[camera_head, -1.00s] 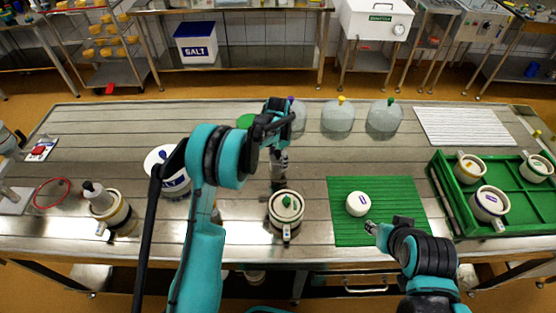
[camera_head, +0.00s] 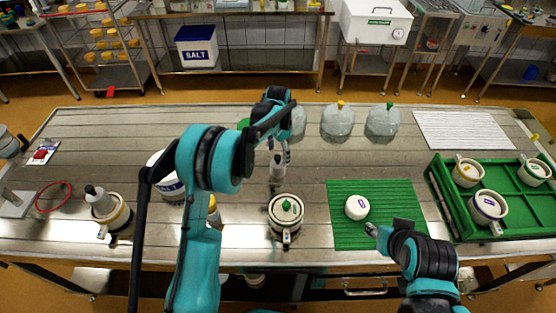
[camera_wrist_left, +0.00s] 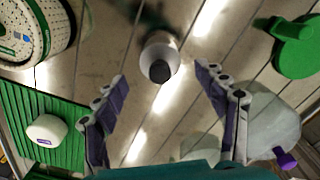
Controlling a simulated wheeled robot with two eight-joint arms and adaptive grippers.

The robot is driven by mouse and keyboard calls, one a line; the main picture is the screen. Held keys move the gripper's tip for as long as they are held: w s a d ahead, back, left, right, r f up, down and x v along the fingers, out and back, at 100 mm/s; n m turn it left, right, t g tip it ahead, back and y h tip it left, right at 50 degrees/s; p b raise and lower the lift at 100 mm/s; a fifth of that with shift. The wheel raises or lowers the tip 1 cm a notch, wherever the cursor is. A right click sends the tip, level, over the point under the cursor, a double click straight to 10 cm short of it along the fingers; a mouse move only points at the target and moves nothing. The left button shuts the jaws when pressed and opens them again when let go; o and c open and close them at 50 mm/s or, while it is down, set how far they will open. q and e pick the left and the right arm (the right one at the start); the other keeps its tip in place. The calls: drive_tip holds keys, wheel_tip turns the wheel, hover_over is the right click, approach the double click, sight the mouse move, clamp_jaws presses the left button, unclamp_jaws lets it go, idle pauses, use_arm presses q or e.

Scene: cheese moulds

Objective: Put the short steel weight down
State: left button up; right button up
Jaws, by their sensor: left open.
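The short steel weight (camera_head: 277,167), a steel cylinder with a dark knob, stands upright on the slatted table behind the green-knobbed mould (camera_head: 286,218). It also shows in the left wrist view (camera_wrist_left: 160,57), ahead of the fingers. My left gripper (camera_head: 280,145) is over the weight in the head view. In the left wrist view its fingers (camera_wrist_left: 164,96) are spread wide, with nothing between them and the weight clear of both. My right gripper (camera_head: 371,229) is low over the front of the green mat (camera_head: 395,235); its fingertips are too small to judge.
A white cheese (camera_head: 357,207) lies on the mat. A green tray (camera_head: 437,190) with several moulds stands at right. Clear domes (camera_head: 338,122) stand at the back, close to my left gripper. A mould with a steel weight on it (camera_head: 95,194) stands at left.

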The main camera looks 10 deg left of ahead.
use_arm(q)
wheel_tip(320, 180, up, 6)
drive_tip(key=shift+r+p, duration=0.15)
drive_tip(key=shift+p, duration=0.25)
drive_tip(key=s+a+r+n+t, duration=0.2)
drive_tip(key=s+r+n+t, duration=0.15)
drive_tip(key=s+r, duration=1)
drive_tip(key=s+a+f+n+t, duration=0.1)
drive_tip(key=s+f+n+t, duration=0.1)
drive_tip(key=s, duration=0.7)
drive_tip(key=s+f+n+t, duration=0.1)
drive_tip(key=s+f+n, duration=0.1)
drive_tip(key=s, duration=0.6)
drive_tip(key=shift+s+a+f+n+t, duration=0.35)
drive_tip(key=shift+s+a+f+n, duration=0.05)
drive_tip(key=shift+n, duration=0.15)
